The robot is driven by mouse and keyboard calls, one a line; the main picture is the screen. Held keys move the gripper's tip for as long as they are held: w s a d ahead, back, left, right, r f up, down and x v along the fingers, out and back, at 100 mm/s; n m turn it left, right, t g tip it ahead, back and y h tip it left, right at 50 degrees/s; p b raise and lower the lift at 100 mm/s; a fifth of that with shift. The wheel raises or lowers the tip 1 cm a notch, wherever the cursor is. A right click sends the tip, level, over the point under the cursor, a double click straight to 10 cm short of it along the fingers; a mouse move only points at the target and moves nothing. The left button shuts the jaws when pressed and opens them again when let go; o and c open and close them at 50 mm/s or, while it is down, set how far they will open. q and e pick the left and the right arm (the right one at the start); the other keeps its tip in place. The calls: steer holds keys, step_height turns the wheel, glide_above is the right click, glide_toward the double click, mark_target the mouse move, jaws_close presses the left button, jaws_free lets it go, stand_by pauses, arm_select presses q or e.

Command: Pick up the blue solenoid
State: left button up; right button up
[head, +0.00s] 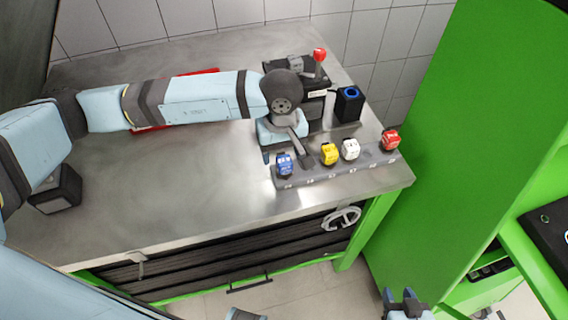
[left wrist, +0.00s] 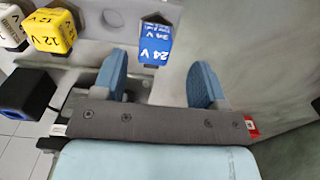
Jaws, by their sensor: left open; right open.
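The blue solenoid (head: 284,165) sits at the left end of a grey rack (head: 325,174) near the table's right front. In the left wrist view the blue solenoid (left wrist: 155,44), marked 24 V, shows beyond the gap between my fingertips. My left gripper (head: 284,152) is open just behind the blue solenoid in the head view. In the left wrist view my left gripper (left wrist: 158,78) has nothing between its two blue fingers. My right gripper (head: 401,297) is low at the bottom of the head view, open and away from the table.
Yellow (head: 328,153), white (head: 350,149) and red (head: 390,140) solenoids share the rack. A black box with a blue ring (head: 348,105) and a dark fixture with a red knob (head: 319,55) stand behind. A green cabinet (head: 455,130) rises right. The table's front left is mostly clear.

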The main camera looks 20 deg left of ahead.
mark_target(284, 159)
arm_select(q)
steer(key=f, duration=0.3)
steer(key=f+p, duration=0.1)
steer(key=f, duration=0.1)
steer(key=shift+w+d, duration=0.2)
steer(key=shift+w, duration=0.05)
steer(key=c, duration=0.9)
steer(key=shift+r, duration=0.15)
